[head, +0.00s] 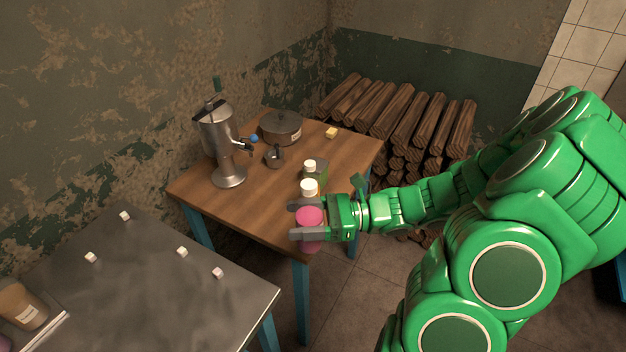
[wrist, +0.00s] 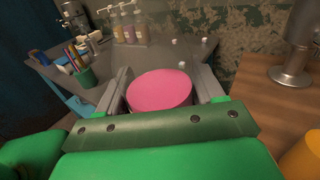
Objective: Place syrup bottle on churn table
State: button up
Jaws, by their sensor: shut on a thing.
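My gripper (head: 305,220) is shut on a round, pink-topped container that I take to be the syrup bottle (head: 309,216). Its flat pink top (wrist: 160,90) shows between the two grey fingers in the wrist view. Its sides are mostly hidden by the fingers. The wooden churn table (head: 236,205) has blue legs and carries a metal churn (head: 222,148). The gripper and the bottle are at the table's front right corner in the head view. I cannot tell whether the bottle touches the table.
Two white-capped containers (head: 309,187) stand just behind the gripper on the churn table. A pot (head: 281,128) and a yellow block (head: 331,133) are farther back. A grey table (head: 150,290) with small white cubes is at lower left. The churn table's front left is clear.

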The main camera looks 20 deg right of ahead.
jog(key=shift+w+a+f, duration=0.15)
jog(key=shift+w+f, duration=2)
jog(key=shift+w, duration=0.15)
jog(key=shift+w+a+f, duration=0.2)
jog(key=shift+w+f, duration=1.95)
jog(key=shift+w, duration=0.15)
jog(key=shift+w+a+f, duration=0.15)
jog(key=shift+w+f, duration=2)
jog(key=shift+w, duration=0.15)
jog(key=shift+f, duration=0.15)
jog(key=o, duration=1.1)
jog(key=d, duration=0.4)
jog(key=s+d, duration=0.1)
jog(key=d, duration=0.3)
jog(key=s+d, duration=0.1)
jog(key=d, duration=0.3)
jog(key=shift+s, duration=0.15)
jog(key=shift+a, duration=0.1)
